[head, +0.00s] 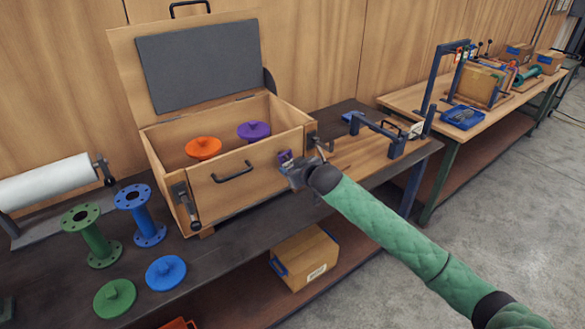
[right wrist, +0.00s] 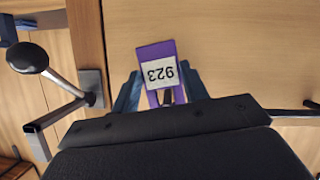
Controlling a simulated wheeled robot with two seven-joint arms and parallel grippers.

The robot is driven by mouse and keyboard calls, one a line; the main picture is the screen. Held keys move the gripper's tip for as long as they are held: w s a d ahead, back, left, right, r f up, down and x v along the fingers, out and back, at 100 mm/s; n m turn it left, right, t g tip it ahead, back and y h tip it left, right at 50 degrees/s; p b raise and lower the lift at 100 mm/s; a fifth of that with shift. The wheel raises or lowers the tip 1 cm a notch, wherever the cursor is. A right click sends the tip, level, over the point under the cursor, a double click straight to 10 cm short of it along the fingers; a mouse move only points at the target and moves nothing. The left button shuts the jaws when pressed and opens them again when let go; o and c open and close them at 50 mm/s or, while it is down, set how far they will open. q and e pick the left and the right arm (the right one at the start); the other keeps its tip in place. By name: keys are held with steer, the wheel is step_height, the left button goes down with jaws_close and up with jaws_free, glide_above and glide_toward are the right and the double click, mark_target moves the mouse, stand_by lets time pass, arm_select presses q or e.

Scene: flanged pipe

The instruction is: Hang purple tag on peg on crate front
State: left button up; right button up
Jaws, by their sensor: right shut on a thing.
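The purple tag (head: 285,156) is at the right part of the front of the wooden crate (head: 214,193). My right gripper (head: 292,166) is shut on it. In the right wrist view the tag (right wrist: 156,54) shows a white label reading 923 upside down, between the two blue fingers of the gripper (right wrist: 160,78). The crate's front panel (right wrist: 225,45) lies behind the tag. A small dark piece shows at the tag's lower end; I cannot tell whether it is the peg. Whether tag and panel touch is unclear. My left gripper is out of view.
The crate lid (head: 198,68) stands open; an orange flange (head: 203,148) and a purple flange (head: 253,130) are inside. A latch (right wrist: 92,88) with a black knob (right wrist: 27,57) is beside the tag. The crate handle (head: 233,173) is to its left in the head view.

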steer(key=o, duration=1)
steer(key=shift+o, duration=0.2)
steer(key=shift+d+f, duration=0.1)
steer(key=shift+f, duration=0.2)
arm_select(q)
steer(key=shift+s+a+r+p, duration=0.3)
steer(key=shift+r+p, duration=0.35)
steer(key=shift+p, duration=0.05)
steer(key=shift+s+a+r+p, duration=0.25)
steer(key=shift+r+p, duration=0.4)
steer(key=shift+p, duration=0.05)
arm_select(e)
steer(key=s+d+f, duration=0.2)
steer(key=s+d, duration=0.3)
steer(key=s, duration=0.3)
steer(key=shift+s+d+f, duration=0.15)
steer(key=shift+d+f, duration=0.05)
steer(key=shift+d, duration=0.2)
